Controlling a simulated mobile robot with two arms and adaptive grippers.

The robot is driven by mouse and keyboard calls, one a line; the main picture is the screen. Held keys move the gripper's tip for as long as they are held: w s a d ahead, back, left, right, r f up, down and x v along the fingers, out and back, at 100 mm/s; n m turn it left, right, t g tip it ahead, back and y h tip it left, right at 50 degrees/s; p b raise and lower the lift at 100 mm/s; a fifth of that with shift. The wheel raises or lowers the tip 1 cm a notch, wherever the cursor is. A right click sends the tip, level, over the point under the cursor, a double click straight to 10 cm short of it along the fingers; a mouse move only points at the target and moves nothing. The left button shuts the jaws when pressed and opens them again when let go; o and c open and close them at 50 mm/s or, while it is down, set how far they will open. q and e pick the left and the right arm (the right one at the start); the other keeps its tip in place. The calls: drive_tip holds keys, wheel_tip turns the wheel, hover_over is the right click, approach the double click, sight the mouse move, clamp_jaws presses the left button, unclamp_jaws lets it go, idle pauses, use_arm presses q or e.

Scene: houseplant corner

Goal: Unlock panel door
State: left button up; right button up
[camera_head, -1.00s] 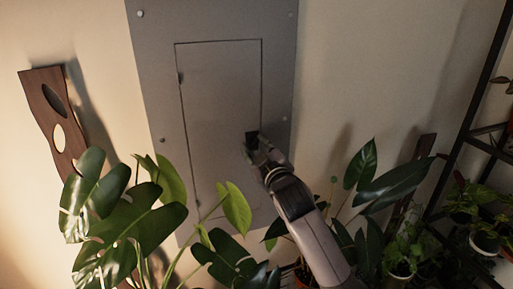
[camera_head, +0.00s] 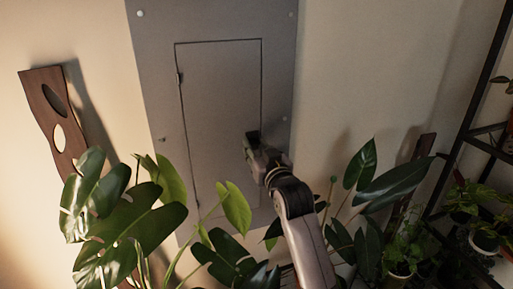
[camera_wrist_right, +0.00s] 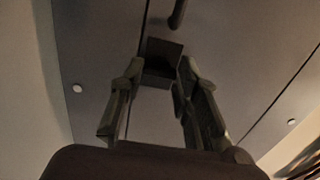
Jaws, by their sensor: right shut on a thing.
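The grey electrical panel (camera_head: 280,75) is on the wall, with its rectangular door (camera_head: 220,90) flush in the frame and apparently closed. A small dark latch (camera_head: 252,136) sits at the door's right edge, largely covered by my gripper in the head view. My right gripper (camera_head: 253,146) reaches it from the lower right. In the right wrist view, the two fingers of my right gripper (camera_wrist_right: 158,80) are on either side of the dark, blocky latch (camera_wrist_right: 164,50) and shut on it. My left gripper is not in view.
A large-leaved plant (camera_head: 130,225) stands at lower left, its leaves overlapping the panel's lower part. More dark leaves (camera_head: 385,185) are close to the right of my arm. A shelf rack (camera_head: 470,120) with potted plants stands far right. A wooden wall piece (camera_head: 45,100) hangs left.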

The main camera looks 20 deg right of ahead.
drive_tip(key=shift+f, duration=0.1)
idle(0.4)
drive_tip(key=o, duration=1.2)
drive_tip(key=shift+c, duration=0.2)
drive_tip(key=shift+s, duration=0.15)
drive_tip(key=s, duration=1.1)
drive_tip(key=shift+s+d, duration=0.2)
drive_tip(key=shift+s, duration=0.15)
